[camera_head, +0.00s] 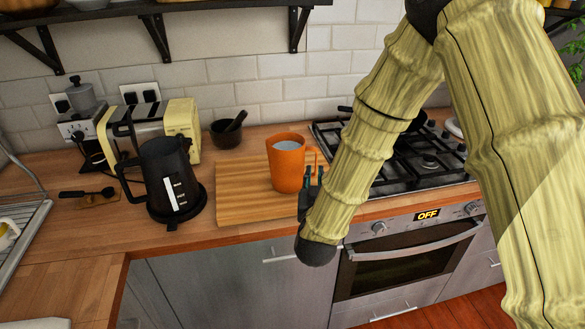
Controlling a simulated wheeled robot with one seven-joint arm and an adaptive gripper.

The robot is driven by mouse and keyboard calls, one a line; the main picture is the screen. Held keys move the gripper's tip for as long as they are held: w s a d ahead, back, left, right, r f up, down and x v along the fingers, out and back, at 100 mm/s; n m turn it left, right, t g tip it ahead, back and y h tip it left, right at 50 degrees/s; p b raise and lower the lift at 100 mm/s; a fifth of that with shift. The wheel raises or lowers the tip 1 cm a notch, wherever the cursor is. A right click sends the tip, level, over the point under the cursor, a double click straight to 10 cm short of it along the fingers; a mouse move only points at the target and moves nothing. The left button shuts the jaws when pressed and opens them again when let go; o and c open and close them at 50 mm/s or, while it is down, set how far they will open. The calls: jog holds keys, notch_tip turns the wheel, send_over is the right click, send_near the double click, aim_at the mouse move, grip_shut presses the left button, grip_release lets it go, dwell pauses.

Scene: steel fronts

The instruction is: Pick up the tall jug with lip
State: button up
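The orange jug (287,164) stands upright on a wooden cutting board on the counter, its open top showing a pale inside. Its handle is on the right side, partly hidden by my gripper. My gripper (312,178) is dark and sits at the jug's lower right, close to the handle. Its fingers point up and away from the counter's front edge. My arm's links hide part of it, and I cannot tell whether the fingers touch the handle or how far apart they are.
The cutting board (232,208) lies between a black kettle (172,180) on the left and the gas hob (428,160) on the right. A cream toaster (181,124) and a dark mortar with pestle (226,134) stand behind. A shelf (160,8) hangs above.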

aim_at(316, 162)
jog(key=w, duration=0.3)
jog(key=shift+w+p, duration=0.35)
jog(key=shift+w+d+p, duration=0.1)
jog(key=shift+w+p, duration=1.15)
jog(key=shift+w, duration=1.35)
grip_shut()
